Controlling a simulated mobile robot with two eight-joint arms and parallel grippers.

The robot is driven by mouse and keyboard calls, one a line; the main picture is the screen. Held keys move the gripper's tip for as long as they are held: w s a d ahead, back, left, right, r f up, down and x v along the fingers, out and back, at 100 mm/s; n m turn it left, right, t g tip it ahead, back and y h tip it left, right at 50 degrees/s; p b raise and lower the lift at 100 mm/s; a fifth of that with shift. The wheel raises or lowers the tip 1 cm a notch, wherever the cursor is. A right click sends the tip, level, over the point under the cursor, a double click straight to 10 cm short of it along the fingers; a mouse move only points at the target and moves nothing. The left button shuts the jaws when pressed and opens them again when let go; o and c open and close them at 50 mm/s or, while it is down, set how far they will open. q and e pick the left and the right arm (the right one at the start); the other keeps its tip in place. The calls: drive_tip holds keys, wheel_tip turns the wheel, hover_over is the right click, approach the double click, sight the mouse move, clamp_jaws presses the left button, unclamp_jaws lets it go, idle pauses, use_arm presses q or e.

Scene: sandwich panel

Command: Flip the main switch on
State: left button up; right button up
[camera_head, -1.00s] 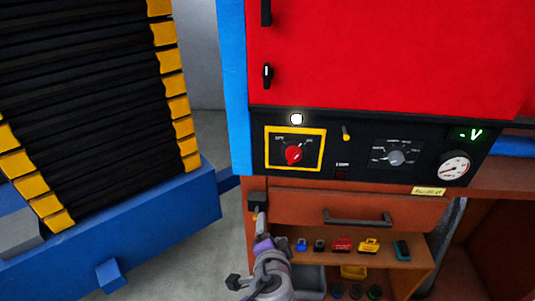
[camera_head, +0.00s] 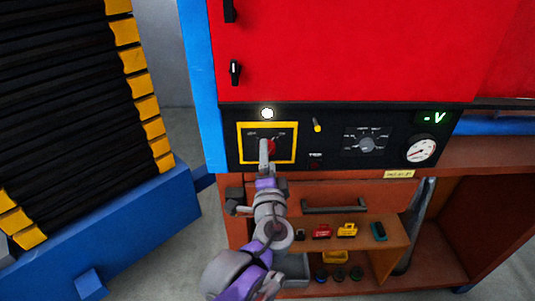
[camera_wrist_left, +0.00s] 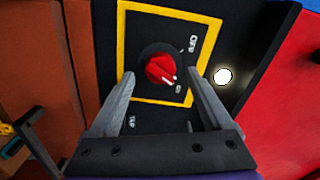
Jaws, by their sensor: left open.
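The main switch is a red rotary knob (camera_head: 271,146) inside a yellow frame (camera_head: 297,145) on the black panel. In the left wrist view the knob (camera_wrist_left: 160,69) shows whole on a dark round base, with a white mark on its lower right side. My right gripper is not in view.
A lit white lamp (camera_head: 267,113) sits above the frame. A yellow toggle (camera_head: 317,125), a grey dial (camera_head: 367,145) and a gauge (camera_head: 421,149) are to the right. Below are a drawer handle (camera_head: 334,206) and a shelf with small items. The red door (camera_head: 350,50) is above.

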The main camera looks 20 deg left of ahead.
use_arm(q)
drive_tip(key=shift+x, duration=1.05)
clamp_jaws()
drive_tip(key=shift+m+p, duration=0.35)
drive_tip(key=shift+m, duration=1.25)
unclamp_jaws()
